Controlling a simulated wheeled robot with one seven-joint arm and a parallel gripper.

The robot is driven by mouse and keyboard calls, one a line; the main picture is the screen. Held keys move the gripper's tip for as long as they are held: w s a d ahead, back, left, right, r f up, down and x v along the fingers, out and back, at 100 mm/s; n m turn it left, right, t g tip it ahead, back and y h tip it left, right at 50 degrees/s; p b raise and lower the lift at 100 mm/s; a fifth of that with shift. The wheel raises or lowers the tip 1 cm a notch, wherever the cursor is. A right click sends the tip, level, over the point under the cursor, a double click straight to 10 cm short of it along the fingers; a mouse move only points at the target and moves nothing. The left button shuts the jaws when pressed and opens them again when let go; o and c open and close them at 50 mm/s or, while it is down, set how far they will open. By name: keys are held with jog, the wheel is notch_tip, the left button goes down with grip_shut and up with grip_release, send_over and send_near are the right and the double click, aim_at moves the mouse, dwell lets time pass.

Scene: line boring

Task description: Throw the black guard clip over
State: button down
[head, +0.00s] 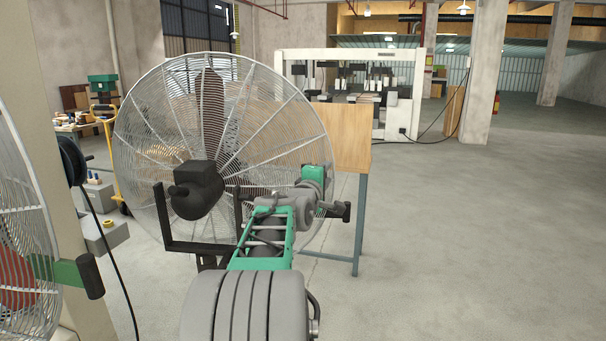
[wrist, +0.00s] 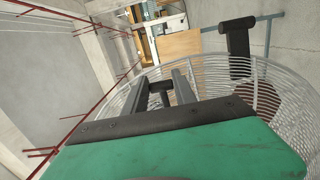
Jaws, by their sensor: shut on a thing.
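The large fan has a round wire guard (head: 160,120) and stands in front of me in the head view. My gripper (wrist: 157,92) is at the right side of this guard. In the wrist view its two grey fingers are shut around a dark piece, the black guard clip (wrist: 158,86), partly hidden between them. In the head view my arm hides the grasp. A separate-looking black T-shaped piece (head: 342,211) shows just right of my wrist; a similar one shows right of the fingers in the wrist view (wrist: 237,45). I cannot tell how it joins the guard.
The fan's black motor (head: 197,190) faces me. A wooden panel on blue legs (head: 345,137) stands behind the guard. A second fan (head: 25,230) is close at left, with a hanging black cable (head: 108,255). The floor at right is clear.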

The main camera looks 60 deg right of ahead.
jog(key=shift+s, duration=0.1)
jog(key=shift+s+d, duration=0.1)
jog(key=shift+d, duration=0.75)
jog(key=shift+d+r+p, duration=0.1)
jog(key=shift+d+p, duration=0.1)
jog(key=shift+p, duration=0.1)
jog(key=c, duration=1.2)
grip_release()
jog(key=shift+d, duration=0.15)
jog(key=shift+c, duration=0.2)
jog(key=shift+o, duration=1.2)
jog(key=shift+a, duration=0.2)
jog(key=shift+s+a+b, duration=0.1)
jog(key=shift+a+b, duration=1.3)
jog(key=shift+a, duration=0.5)
